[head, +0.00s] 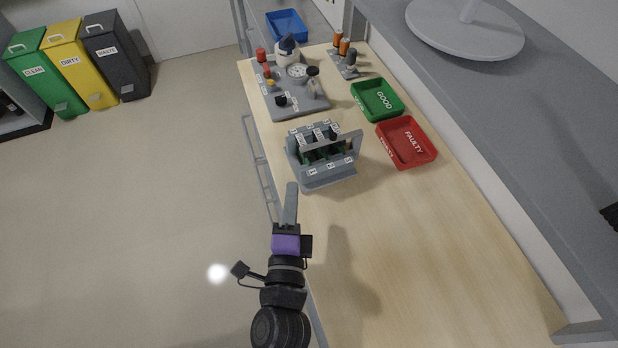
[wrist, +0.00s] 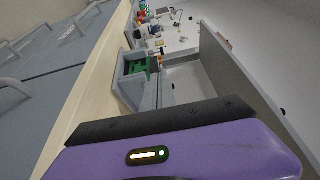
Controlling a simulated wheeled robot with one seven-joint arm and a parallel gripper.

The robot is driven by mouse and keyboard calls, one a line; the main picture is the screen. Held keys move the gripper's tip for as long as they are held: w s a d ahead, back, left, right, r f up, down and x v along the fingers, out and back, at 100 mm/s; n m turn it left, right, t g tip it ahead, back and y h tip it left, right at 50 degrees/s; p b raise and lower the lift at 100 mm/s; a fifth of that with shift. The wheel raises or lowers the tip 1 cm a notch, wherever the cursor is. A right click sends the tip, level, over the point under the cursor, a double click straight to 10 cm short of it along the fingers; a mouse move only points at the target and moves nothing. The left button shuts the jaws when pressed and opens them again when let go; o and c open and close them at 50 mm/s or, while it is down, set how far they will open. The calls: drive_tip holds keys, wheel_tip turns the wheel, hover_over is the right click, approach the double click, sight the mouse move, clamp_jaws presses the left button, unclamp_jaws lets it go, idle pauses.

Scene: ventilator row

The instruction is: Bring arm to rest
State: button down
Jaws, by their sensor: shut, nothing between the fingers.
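My arm reaches in from the bottom of the head view along the near-left edge of the wooden workbench (head: 400,270). My gripper (head: 291,188) is shut and empty, with its grey fingers pointing away up the bench. Its purple body (head: 286,244) sits behind the fingers. The fingertips are close to the front left corner of a grey rack (head: 325,180) but appear apart from it. In the wrist view the purple gripper housing (wrist: 180,155) fills the bottom, and the bench edge runs off to the upper left.
The grey rack holds dark and green modules. Beyond it stand a grey fixture board (head: 311,109), a green GOOD tray (head: 364,103), a red FAULTY tray (head: 427,158) and a blue bin (head: 287,25). A shelf (head: 520,110) overhangs the right. The floor at left is clear up to the bins.

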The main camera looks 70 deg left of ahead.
drive_tip(key=shift+s, duration=0.15)
drive_tip(key=w+d+r+n+t+h, duration=0.1)
drive_tip(key=w+d+n+t+h, duration=0.15)
drive_tip(key=d, duration=0.75)
drive_tip(key=w+d+r+n+t+h+b, duration=0.15)
drive_tip(key=w+d+t, duration=0.25)
drive_tip(key=d, duration=0.6)
drive_tip(key=w+d+r+n+t+h+p, duration=0.1)
drive_tip(key=w+d+t+h, duration=0.2)
drive_tip(key=d, duration=0.7)
drive_tip(key=s+d+h, duration=0.5)
drive_tip(key=d, duration=0.6)
drive_tip(key=s+d+m+h+b, duration=0.1)
drive_tip(key=s+d+h, duration=0.4)
drive_tip(key=d, duration=0.7)
drive_tip(key=shift+s+f+b, duration=0.15)
drive_tip(key=shift+s+b, duration=0.15)
drive_tip(key=shift+s, duration=0.15)
